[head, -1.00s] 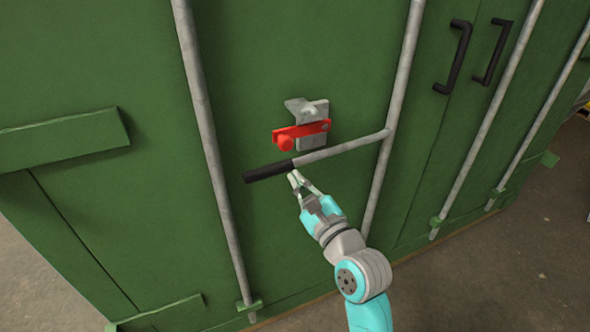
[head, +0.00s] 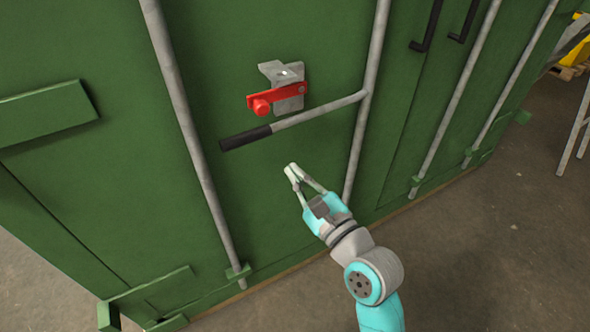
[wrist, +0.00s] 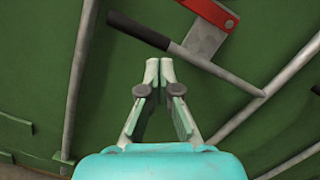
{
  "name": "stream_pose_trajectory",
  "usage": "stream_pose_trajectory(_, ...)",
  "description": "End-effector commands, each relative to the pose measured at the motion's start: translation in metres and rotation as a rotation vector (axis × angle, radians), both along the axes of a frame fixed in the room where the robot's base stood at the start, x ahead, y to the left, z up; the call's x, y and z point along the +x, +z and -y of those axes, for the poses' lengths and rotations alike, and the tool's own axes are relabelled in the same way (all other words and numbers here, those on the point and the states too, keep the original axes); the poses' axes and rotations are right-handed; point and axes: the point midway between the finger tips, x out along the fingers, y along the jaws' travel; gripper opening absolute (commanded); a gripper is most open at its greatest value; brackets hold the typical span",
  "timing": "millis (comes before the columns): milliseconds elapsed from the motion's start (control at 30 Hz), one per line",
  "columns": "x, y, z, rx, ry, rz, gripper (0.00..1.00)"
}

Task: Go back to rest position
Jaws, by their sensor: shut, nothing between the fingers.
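My gripper (head: 291,170) is shut and empty in the head view. It is below the lever handle with a black grip (head: 246,137), apart from it. The lever joins a vertical grey bar (head: 367,95) on the green container door. Above the lever, a red latch (head: 277,98) with a round knob sits against a grey metal bracket (head: 291,76). In the wrist view my closed fingertips (wrist: 159,65) point toward the door, with the black grip (wrist: 140,31) and the red latch (wrist: 210,10) beyond them.
A second vertical bar (head: 195,145) stands to the left. Two black handles (head: 428,25) and more bars are on the door at right. Bare floor (head: 480,250) lies at lower right, with a ladder-like frame (head: 575,120) at the right edge.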

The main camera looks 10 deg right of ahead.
Motion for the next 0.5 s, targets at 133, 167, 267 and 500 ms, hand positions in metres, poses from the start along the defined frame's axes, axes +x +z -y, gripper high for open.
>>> stream_pose_trajectory(133,0.000,0.000,0.000,0.000,0.000,0.000,0.00)
stream_pose_trajectory(167,0.000,0.000,0.000,0.000,0.000,0.000,0.00)
stream_pose_trajectory(267,-0.002,-0.005,0.001,-0.017,-0.008,0.001,0.00)
stream_pose_trajectory(500,-0.034,-0.058,0.020,-0.265,-0.114,0.023,0.00)
